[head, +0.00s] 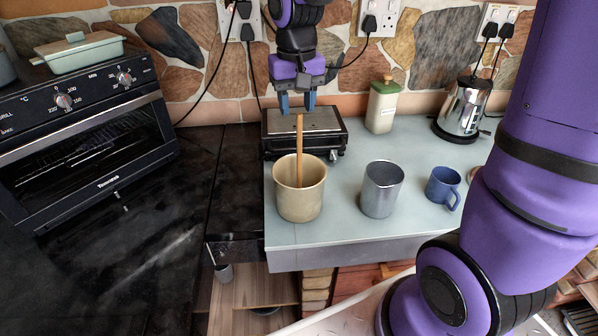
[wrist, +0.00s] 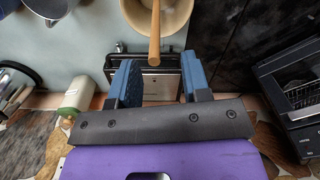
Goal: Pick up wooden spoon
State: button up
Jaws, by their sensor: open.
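The wooden spoon (head: 299,146) stands upright in a cream pot (head: 300,199) on the pale counter. Only its handle shows; its lower end is hidden inside the pot. My gripper (head: 297,103) is open, pointing down, above and behind the pot at the height of the handle's top. In the wrist view the spoon handle (wrist: 155,38) reaches from the pot (wrist: 176,14) towards the gap between the blue fingers of my gripper (wrist: 158,80). The fingers look apart from the handle, and nothing is between them that I can tell is held.
A black and steel appliance (head: 318,137) stands behind the pot. A metal cup (head: 382,189), a blue mug (head: 443,188), a green-lidded canister (head: 382,105) and a kettle (head: 463,109) stand to the right. An oven (head: 90,140) is at left. Cords hang along the wall.

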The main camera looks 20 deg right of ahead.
aim_at(299, 125)
jog(key=shift+d+f, duration=0.15)
jog(key=shift+f, duration=1.25)
jog(key=shift+d+f, duration=0.15)
jog(key=shift+f, duration=1.25)
grip_shut()
